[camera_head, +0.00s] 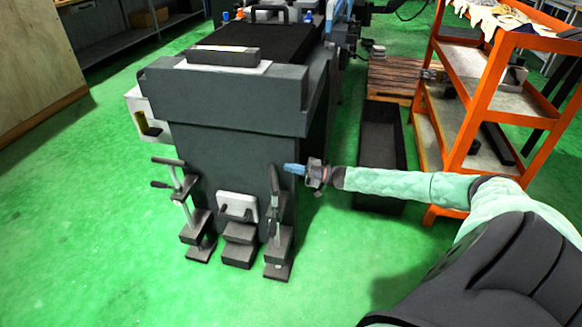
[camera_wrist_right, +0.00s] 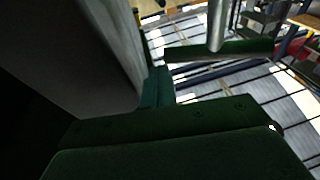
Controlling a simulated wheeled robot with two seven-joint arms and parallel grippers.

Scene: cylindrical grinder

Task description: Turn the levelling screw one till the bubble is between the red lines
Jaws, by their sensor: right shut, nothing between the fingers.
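The dark grey machine (camera_head: 235,150) stands on the green floor. At its front foot are a left levelling screw (camera_head: 187,205) with a cross handle, and a right levelling screw (camera_head: 277,225) with a tall upright handle. Which is screw one I cannot tell. My right gripper (camera_head: 289,168) is shut and empty, its blue fingertips close to the top of the right screw's handle; I cannot tell whether they touch. A dark block on a pale plate (camera_head: 222,65) lies on the machine's top; no bubble or red lines can be made out. My left gripper is out of view.
A low block with a pale bracket (camera_head: 238,206) stands between the screws. A dark open bin (camera_head: 378,145) and an orange shelf rack (camera_head: 486,90) stand on the right. The floor in front and at left is clear.

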